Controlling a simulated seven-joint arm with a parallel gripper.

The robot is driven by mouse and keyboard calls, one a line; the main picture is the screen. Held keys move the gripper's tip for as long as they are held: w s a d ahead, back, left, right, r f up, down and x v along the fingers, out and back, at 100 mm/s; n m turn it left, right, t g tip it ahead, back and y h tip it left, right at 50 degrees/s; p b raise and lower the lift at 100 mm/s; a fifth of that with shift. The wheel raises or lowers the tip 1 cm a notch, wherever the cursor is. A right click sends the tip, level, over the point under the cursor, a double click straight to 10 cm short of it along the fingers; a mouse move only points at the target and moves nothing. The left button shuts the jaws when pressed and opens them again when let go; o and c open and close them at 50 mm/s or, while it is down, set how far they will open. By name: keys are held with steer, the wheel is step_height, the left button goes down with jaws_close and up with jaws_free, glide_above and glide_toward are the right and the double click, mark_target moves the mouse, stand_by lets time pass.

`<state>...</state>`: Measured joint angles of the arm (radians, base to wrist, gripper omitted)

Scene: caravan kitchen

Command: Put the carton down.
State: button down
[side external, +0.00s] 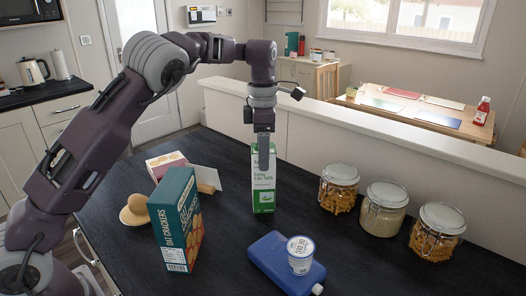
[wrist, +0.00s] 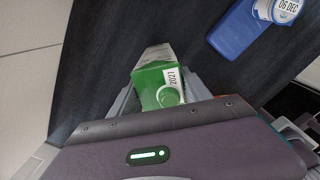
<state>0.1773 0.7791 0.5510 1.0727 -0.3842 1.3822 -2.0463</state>
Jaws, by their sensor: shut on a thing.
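The carton (side external: 263,190) is tall, white and green, and stands upright at the middle of the dark worktop in the side view. My gripper (side external: 263,150) is above it, pointing down, with its fingers around the upper part of the carton. The gripper is shut on the carton. The carton's base appears at or very near the worktop; I cannot tell whether it touches.
A blue flat container (side external: 275,262) with a white round tub (side external: 300,256) on it lies in front. A teal cracker box (side external: 178,222), another box (side external: 168,163) and a tan rounded object (side external: 135,210) stand left. Several glass jars (side external: 383,210) stand right. A low wall (side external: 310,140) runs behind.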

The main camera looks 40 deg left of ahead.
steer(key=shift+c, duration=2.4)
jaws_free()
step_height(320, 180, up, 8)
steer(key=shift+f, duration=0.1)
steer(key=s+r+m+t+h, duration=0.1)
steer(key=s+r+m+t, duration=0.1)
steer(key=s+r+m, duration=0.55)
steer(key=s+r+m+t+h, duration=0.15)
steer(key=s+m, duration=0.35)
steer(key=s, duration=0.5)
steer(key=s+d+f+m+t+y, duration=0.1)
steer(key=s+f+m, duration=0.3)
steer(key=s+m, duration=0.3)
steer(key=s+d+f+m+t+y, duration=0.1)
steer(key=s+f+m, duration=0.4)
steer(key=s, duration=0.6)
steer(key=shift+d+f+m, duration=0.25)
steer(key=shift+d+m, duration=0.55)
steer(key=shift+m, duration=0.45)
steer(key=shift+y, duration=0.25)
